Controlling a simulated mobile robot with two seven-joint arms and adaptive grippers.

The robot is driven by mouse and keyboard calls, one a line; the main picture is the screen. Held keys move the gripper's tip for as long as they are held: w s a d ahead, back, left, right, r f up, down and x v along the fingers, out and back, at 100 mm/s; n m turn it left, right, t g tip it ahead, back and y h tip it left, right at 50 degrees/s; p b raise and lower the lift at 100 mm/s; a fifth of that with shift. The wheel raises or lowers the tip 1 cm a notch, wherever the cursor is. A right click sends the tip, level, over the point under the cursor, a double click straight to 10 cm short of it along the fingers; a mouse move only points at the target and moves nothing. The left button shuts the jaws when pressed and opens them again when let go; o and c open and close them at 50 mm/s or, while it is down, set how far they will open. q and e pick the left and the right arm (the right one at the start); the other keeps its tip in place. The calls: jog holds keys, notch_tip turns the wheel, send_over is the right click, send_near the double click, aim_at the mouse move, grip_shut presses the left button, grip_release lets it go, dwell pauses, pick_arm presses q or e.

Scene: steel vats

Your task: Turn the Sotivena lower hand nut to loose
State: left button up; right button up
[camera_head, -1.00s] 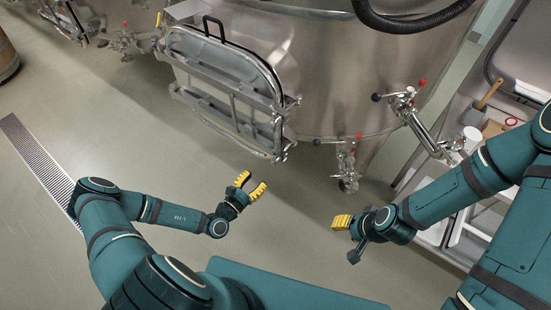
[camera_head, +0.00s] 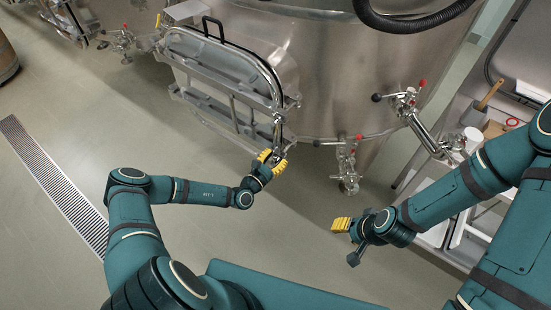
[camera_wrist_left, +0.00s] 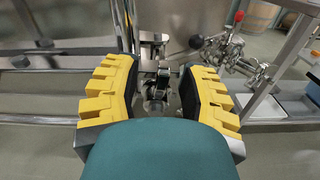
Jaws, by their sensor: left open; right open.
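A steel vat (camera_head: 330,70) has a rectangular hatch door (camera_head: 215,75) with a tubular frame and clamp hardware along its right edge. My left gripper (camera_head: 272,158) is open at the lower right corner of the door. In the left wrist view a dark, knob-like part on a steel fitting, likely the lower hand nut (camera_wrist_left: 163,82), sits between the spread yellow fingers of my left gripper (camera_wrist_left: 162,72). I see no clear contact. In the head view my gripper largely hides that part. My right gripper (camera_head: 341,225) is open and empty, low over the floor, away from the door.
A valve with red and black handles (camera_head: 403,98) and a lower outlet valve (camera_head: 347,165) stick out right of the door. A shelf cart (camera_head: 492,125) stands at the right. The floor (camera_head: 75,120) at left is clear, with a drain grate (camera_head: 50,180).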

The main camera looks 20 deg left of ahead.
pick_arm(q)
grip_shut()
jog(key=shift+a+n+p, duration=0.15)
jog(key=shift+n+p, duration=0.35)
jog(key=shift+n, duration=0.1)
grip_release()
